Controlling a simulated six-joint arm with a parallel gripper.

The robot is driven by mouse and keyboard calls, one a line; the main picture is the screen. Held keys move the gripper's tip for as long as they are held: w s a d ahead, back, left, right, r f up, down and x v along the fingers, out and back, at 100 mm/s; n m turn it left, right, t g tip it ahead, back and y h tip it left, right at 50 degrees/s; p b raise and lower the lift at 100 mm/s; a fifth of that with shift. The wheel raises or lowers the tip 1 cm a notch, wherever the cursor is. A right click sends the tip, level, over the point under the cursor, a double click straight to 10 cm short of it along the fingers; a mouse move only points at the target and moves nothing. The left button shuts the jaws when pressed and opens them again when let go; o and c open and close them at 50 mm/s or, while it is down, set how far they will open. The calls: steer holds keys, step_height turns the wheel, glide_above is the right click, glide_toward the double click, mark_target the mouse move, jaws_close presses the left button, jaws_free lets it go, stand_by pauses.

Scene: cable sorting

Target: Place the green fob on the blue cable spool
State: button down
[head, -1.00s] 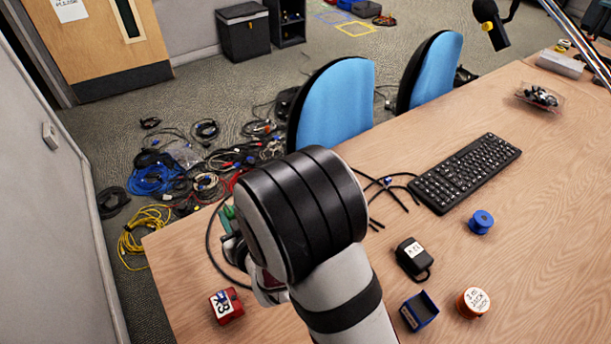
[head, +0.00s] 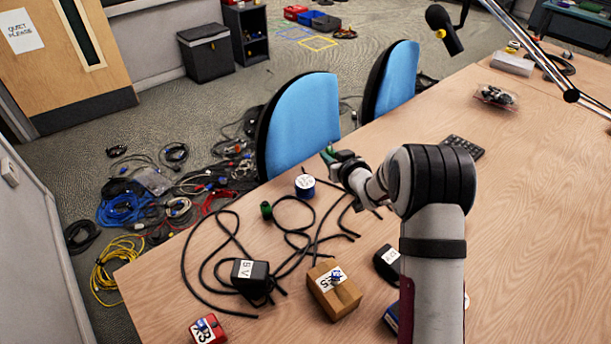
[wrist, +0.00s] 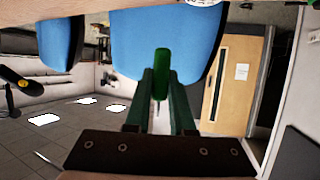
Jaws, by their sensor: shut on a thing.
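My gripper (head: 331,155) is held above the table's far edge, just above and right of a blue spool (head: 305,187) with a white label on top. In the head view only a small green tip of the fob shows at the gripper. The fob is apart from the spool. A white round top, probably the spool's, shows at the upper edge of the wrist view (wrist: 201,2).
A small dark green cylinder (head: 266,210) stands left of the spool. Blue chairs (head: 303,125) stand beyond the edge. My arm partly hides the keyboard (head: 463,147).

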steer(key=a+f, duration=0.1)
steer(key=a, duration=0.1)
steer(key=w+a+f, duration=0.1)
steer(key=a, duration=0.1)
steer(key=w+a+f, duration=0.1)
steer(key=a+f, duration=0.1)
steer(key=shift+a+f, duration=0.2)
steer(key=shift+f, duration=1.85)
steer(key=shift+f, duration=0.1)
steer(key=c, duration=0.8)
jaws_free()
steer(key=shift+o, duration=0.2)
